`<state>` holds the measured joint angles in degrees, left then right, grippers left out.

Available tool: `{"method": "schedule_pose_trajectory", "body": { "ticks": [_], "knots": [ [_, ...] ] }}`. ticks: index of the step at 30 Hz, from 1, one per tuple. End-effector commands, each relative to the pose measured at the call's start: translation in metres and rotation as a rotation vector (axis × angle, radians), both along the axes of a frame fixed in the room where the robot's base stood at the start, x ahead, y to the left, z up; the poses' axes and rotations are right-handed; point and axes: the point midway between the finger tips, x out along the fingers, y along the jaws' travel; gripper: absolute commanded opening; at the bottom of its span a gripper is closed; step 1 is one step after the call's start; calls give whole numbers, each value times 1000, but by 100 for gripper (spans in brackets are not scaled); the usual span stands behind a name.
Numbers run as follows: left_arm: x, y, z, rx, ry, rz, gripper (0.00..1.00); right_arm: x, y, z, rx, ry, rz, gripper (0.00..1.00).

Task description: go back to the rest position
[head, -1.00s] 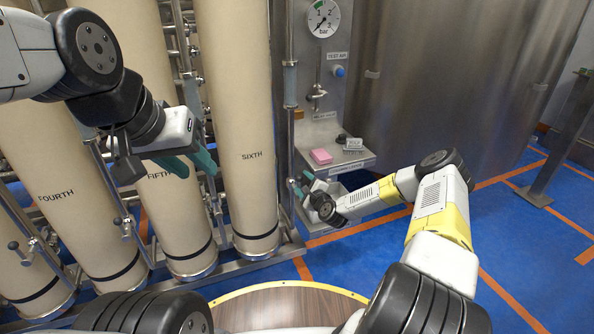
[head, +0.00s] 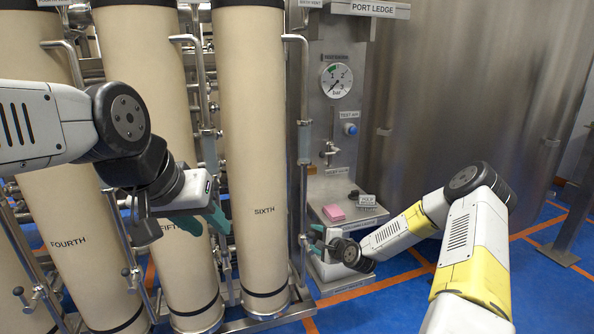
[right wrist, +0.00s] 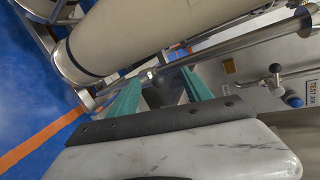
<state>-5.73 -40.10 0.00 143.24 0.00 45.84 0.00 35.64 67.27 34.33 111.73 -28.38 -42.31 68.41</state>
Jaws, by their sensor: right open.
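My left gripper (head: 204,221) hangs in front of the column marked FIFTH (head: 180,270) in the head view. Its two teal fingers are apart with nothing seen between them. My right gripper (head: 314,240) is low beside the steel ledge (head: 350,224), right of the column marked SIXTH (head: 264,170). In the right wrist view its teal fingers (right wrist: 162,92) are spread wide and hold nothing. A steel pipe and a beige column show beyond them. I cannot tell how far the fingers are from the pipe.
A pink block (head: 334,212) and a small labelled block (head: 367,201) lie on the ledge. A pressure gauge (head: 337,80) is on the panel above. A large steel tank (head: 450,100) stands behind my right arm.

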Motion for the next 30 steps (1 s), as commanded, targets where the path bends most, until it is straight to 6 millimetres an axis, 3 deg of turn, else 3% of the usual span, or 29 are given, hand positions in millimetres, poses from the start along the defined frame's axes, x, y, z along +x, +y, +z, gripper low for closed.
{"method": "schedule_pose_trajectory", "body": {
  "ticks": [1, 8, 17, 23, 30],
  "knots": [
    [0, 0, 0, 0, 0, 0, 36, -3, 1, 18, -96, -3, 57, 57],
    [0, 0, 0, 0, 0, 0, 36, -33, -7, 80, -502, 21, 276, 57],
    [0, 0, 0, 0, 0, 0, 36, -98, -33, 181, -932, 56, 471, 57],
    [0, 0, 0, 0, 0, 0, 36, -162, -50, 248, -1132, 80, 567, 57],
    [0, 0, 0, 0, 0, 0, 36, -259, -61, 311, -1270, 79, 679, 57]
  ]
}}
